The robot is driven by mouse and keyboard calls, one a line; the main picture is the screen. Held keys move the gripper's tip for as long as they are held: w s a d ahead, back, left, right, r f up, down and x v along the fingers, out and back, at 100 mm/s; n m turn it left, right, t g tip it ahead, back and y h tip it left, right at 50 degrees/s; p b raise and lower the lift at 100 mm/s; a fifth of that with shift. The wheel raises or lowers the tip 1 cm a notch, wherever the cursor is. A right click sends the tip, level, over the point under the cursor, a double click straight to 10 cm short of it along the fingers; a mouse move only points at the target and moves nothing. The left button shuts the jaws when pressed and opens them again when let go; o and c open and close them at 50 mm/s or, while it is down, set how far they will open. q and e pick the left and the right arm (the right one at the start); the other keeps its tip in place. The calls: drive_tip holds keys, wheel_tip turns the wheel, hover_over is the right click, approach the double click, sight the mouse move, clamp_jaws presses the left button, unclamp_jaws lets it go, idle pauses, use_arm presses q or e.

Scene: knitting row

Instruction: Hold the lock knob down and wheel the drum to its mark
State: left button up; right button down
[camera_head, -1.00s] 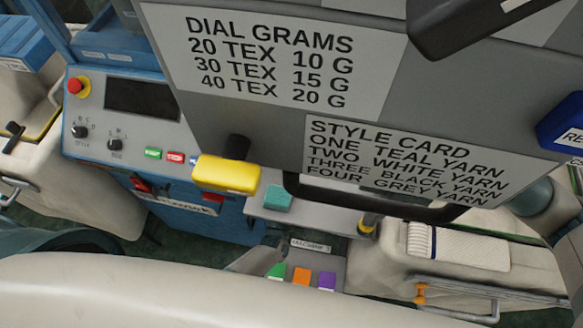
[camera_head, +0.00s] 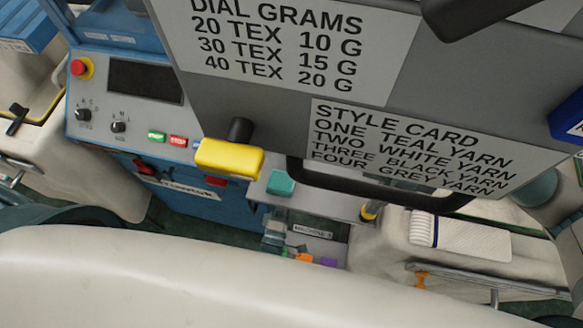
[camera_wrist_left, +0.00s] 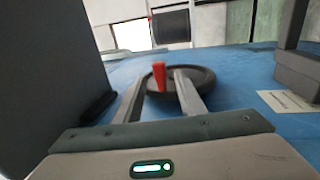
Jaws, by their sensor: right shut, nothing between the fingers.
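In the left wrist view, a dark round wheel (camera_wrist_left: 199,78) lies on a blue surface, with an upright red piece (camera_wrist_left: 159,78) in front of it. I cannot tell which of these, if either, is the drum or the lock knob. My left gripper (camera_wrist_left: 162,76) is open, its fingers apart on either side of the red piece; contact is unclear. It is not visible in the head view.
A yellow handle (camera_head: 229,158) juts out before a grey sign panel (camera_head: 240,98). A blue control panel with a red button (camera_head: 79,67) stands left. An orange block (camera_head: 303,257) and purple block (camera_head: 328,262) sit low by the machine label. A white knitted roll (camera_head: 470,237) lies right.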

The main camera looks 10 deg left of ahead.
use_arm(q)
drive_tip(key=shift+s+f, duration=0.2)
drive_tip(key=shift+s, duration=0.55)
drive_tip(key=shift+s+f, duration=0.15)
drive_tip(key=shift+s, duration=0.55)
clamp_jaws()
wheel_tip(320, 180, up, 9)
drive_tip(key=s+m+g, duration=0.1)
drive_tip(key=m+g, duration=0.2)
drive_tip(key=m, duration=1.5)
drive_tip(key=shift+a, duration=0.3)
drive_tip(key=shift+s+r, duration=0.1)
